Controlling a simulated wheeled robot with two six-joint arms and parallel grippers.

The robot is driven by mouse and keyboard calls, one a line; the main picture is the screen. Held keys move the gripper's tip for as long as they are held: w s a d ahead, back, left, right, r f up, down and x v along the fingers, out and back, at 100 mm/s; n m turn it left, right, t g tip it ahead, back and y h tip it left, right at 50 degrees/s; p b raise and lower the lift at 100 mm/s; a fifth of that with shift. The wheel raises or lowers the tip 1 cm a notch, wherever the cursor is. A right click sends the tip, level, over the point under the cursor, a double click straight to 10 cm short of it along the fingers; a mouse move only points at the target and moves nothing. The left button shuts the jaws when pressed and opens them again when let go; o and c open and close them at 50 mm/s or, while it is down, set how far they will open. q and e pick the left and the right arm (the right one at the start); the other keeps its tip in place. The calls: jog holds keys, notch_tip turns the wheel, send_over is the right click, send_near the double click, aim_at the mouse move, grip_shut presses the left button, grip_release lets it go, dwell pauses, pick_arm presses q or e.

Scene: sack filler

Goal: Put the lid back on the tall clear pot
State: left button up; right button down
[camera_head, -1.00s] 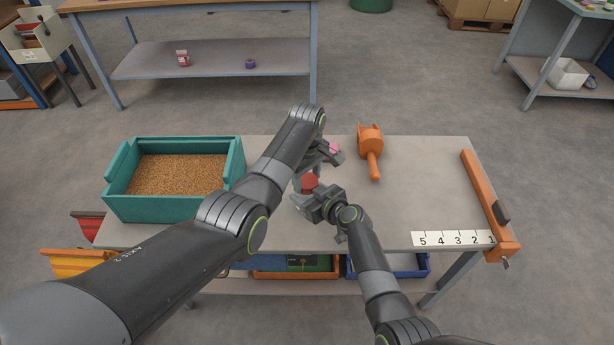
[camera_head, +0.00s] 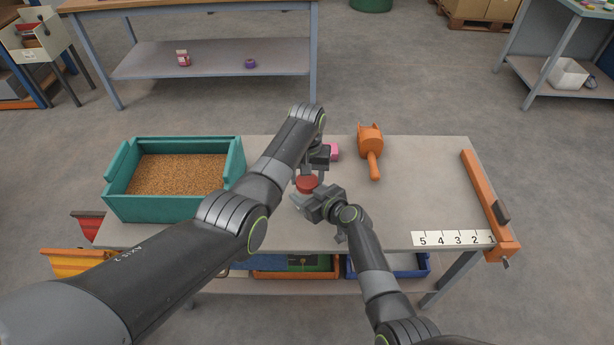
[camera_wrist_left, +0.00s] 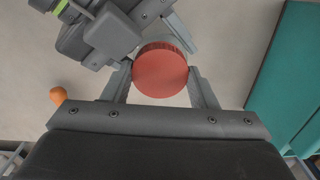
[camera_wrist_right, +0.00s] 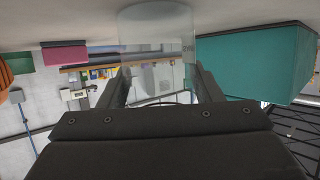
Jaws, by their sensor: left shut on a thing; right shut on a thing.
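The red round lid (camera_head: 307,184) is held between the fingers of my left gripper (camera_head: 309,177); the lid also shows flat-on in the left wrist view (camera_wrist_left: 160,74). My right gripper (camera_head: 306,203) is shut on the tall clear pot, just below the lid in the head view. In the right wrist view the clear pot (camera_wrist_right: 157,38) is between the fingers, and the table surface is at the top of the picture. The lid is over the pot's place. Whether it touches the rim is hidden.
A pink block (camera_head: 335,152) stands just behind the grippers. An orange scoop (camera_head: 371,150) lies to its right. A teal bin of grain (camera_head: 118,205) stands at the left. An orange bar (camera_head: 487,200) runs along the right edge, by a number strip (camera_head: 452,239). The table's right half is mostly clear.

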pick_arm(q)
jog(key=o, duration=1.1)
jog(key=shift+c, duration=0.2)
jog(key=shift+r, duration=0.1)
jog(key=shift+r, duration=2.2)
jog(key=shift+c, duration=0.3)
jog(key=n, duration=0.1)
jog(key=r+n, duration=0.1)
jog(key=n, duration=0.3)
jog(key=shift+r, duration=0.4)
jog(key=n, duration=0.1)
jog(key=r+n, duration=0.1)
jog(key=n, duration=0.3)
jog(key=shift+r, duration=0.3)
